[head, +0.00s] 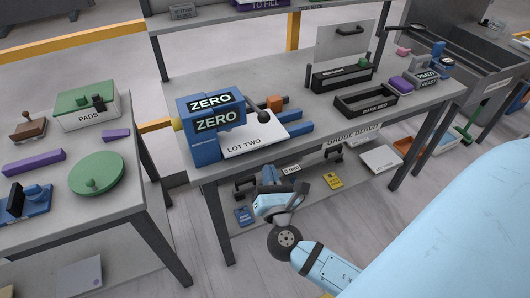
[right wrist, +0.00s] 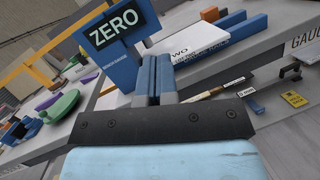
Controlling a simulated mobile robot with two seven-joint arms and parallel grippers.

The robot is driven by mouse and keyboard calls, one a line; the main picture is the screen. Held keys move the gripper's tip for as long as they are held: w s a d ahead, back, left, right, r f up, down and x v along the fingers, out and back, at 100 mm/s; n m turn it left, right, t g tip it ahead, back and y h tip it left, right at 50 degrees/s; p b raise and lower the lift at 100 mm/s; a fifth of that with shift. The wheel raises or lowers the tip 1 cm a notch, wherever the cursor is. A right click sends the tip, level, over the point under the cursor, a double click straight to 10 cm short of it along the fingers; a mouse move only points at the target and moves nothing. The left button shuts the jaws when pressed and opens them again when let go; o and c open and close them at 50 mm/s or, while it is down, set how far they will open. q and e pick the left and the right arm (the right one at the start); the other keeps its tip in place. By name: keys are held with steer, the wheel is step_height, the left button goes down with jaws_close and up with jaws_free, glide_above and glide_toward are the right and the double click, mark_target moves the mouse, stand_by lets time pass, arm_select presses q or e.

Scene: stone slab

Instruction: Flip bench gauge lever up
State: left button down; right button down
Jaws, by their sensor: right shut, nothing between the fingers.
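The blue bench gauge (head: 199,145) with ZERO plates stands at the front left of the middle bench. A dark ball knob (head: 263,102), perhaps the lever's end, shows just right of the gauge; its arm is mostly hidden, so I cannot tell its position. The gauge also shows in the right wrist view (right wrist: 107,73), close beyond the fingers at left. My right gripper (head: 268,174) is in front of the bench edge, right of and below the gauge, apart from the knob. Its fingers (right wrist: 154,68) are shut together and empty. My left gripper is out of view.
A white LOT TWO board (head: 245,143) lies beside the gauge, with an orange piece (head: 277,102) behind it. Dark trays (head: 365,104) stand at the bench's right. The bench's front edge and lower shelf (head: 300,181) are near my gripper. A table with pads (head: 88,107) is at left.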

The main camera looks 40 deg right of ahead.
steer(key=v, duration=0.2)
steer(key=shift+s+a, duration=0.15)
steer(key=shift+s, duration=0.05)
stand_by(0.4)
